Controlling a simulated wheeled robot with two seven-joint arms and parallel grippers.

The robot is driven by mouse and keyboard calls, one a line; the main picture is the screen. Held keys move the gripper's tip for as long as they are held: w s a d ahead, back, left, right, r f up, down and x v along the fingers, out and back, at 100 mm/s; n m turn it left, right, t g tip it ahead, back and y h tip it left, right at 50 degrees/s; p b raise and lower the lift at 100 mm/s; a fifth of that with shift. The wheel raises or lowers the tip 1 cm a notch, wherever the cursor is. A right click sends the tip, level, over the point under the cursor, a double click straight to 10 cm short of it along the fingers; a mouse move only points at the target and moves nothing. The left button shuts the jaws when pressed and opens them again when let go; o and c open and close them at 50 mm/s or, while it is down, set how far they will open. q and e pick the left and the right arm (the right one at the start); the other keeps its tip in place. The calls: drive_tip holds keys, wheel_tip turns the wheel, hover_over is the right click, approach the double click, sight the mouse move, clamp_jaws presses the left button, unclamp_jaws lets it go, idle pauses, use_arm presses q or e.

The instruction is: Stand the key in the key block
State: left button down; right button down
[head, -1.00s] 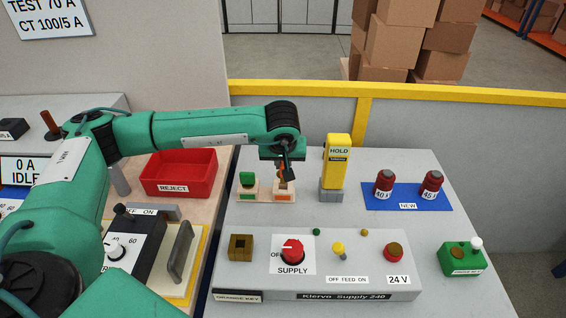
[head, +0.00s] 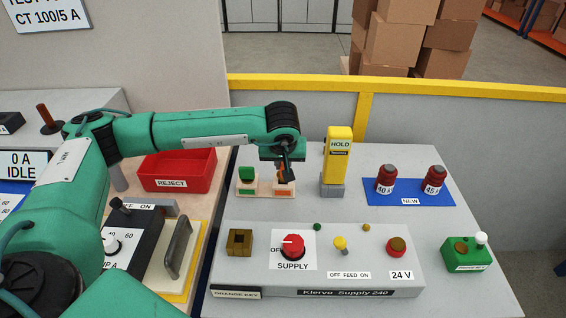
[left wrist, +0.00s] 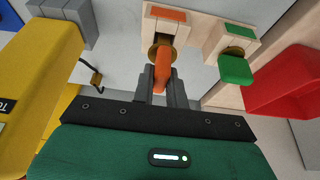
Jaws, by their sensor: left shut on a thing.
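My left gripper (head: 285,174) reaches in over the small wooden stand with the orange label (head: 281,190) and points down. It is shut on the orange key (left wrist: 163,78), which shows between the grey fingers in the left wrist view. The key's lower end is at or just above its stand; I cannot tell if it is clear of it. My right gripper is out of view.
The green key (head: 246,174) stands in the neighbouring stand. A yellow HOLD post (head: 338,155) rises close to the right of the gripper. A red reject tray (head: 178,171) is at left. The red supply knob (head: 292,246) is right of the block. Bare bench lies between stands and panel.

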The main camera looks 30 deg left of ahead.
use_arm(q)
drive_tip(key=shift+f+b, duration=0.9)
drive_tip(key=shift+f, duration=0.15)
drive_tip(key=c, duration=1.3)
unclamp_jaws()
